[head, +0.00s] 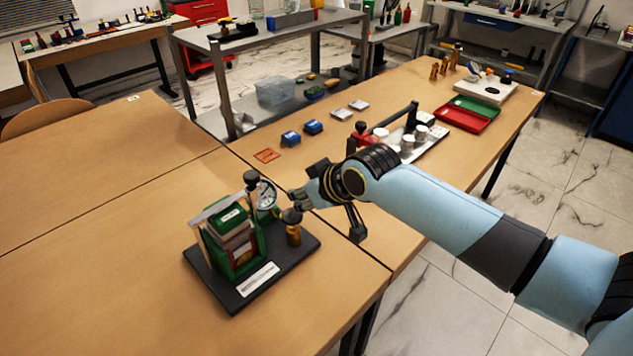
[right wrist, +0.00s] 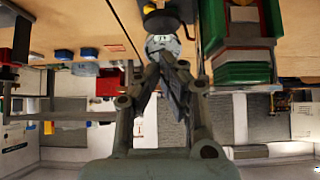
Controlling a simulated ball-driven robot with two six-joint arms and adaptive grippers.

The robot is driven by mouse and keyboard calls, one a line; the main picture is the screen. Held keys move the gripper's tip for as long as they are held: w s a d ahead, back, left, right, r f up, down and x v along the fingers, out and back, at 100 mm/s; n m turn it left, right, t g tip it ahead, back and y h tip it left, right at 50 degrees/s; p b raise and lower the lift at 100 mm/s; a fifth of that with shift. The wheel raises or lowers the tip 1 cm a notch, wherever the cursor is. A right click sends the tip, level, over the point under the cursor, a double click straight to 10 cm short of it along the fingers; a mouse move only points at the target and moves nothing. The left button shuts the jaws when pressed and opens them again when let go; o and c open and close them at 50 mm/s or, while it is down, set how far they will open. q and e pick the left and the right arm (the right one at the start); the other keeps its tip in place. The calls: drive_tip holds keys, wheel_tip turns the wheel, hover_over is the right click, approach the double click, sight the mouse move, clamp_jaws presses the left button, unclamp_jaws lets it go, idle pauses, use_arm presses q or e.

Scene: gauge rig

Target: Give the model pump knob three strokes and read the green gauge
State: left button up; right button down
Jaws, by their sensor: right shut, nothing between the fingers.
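The gauge rig stands on a black base plate (head: 228,292) on the wooden table in the head view. It carries a green block (head: 232,240), also seen in the right wrist view (right wrist: 240,72). A white-dialled gauge with a green rim (head: 266,197) is behind; its needle is too small to read. The brass pump with a dark knob (head: 291,215) stands at the plate's right side. My right gripper (head: 297,200) is shut and empty, close above and beside the knob; contact cannot be told. Its fingertips (right wrist: 165,60) overlap the gauge face (right wrist: 162,42) in the wrist view.
A black-topped post (head: 251,178) rises beside the gauge. Behind are an orange card (head: 266,155), blue boxes (head: 290,138) and a white tray of jars (head: 424,148). Red and green trays (head: 462,120) lie farther right. The table left of the rig is clear.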

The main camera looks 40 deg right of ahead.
drive_tip(key=v, duration=0.6)
drive_tip(key=shift+r, duration=0.15)
idle(0.6)
drive_tip(key=s+a+r+g+h, duration=0.1)
drive_tip(key=s+a+r+g, duration=0.15)
drive_tip(key=s, duration=0.75)
drive_tip(key=s+a+r+g+h, duration=0.1)
drive_tip(key=s+a+r+g, duration=0.15)
drive_tip(key=s, duration=0.75)
drive_tip(key=d+f+g+b, duration=0.25)
drive_tip(key=f+b, duration=0.65)
drive_tip(key=f, duration=2.4)
drive_tip(key=s+d+f+b, duration=0.1)
drive_tip(key=s+f+b, duration=0.2)
drive_tip(key=s+f, duration=0.7)
drive_tip(key=s+d+f+b, duration=0.1)
drive_tip(key=s+f+b, duration=0.3)
drive_tip(key=s+f, duration=0.6)
wheel_tip(320, 180, down, 6)
drive_tip(key=shift+r+g+y, duration=0.2)
drive_tip(key=shift+g+y, duration=0.1)
drive_tip(key=shift+g, duration=0.05)
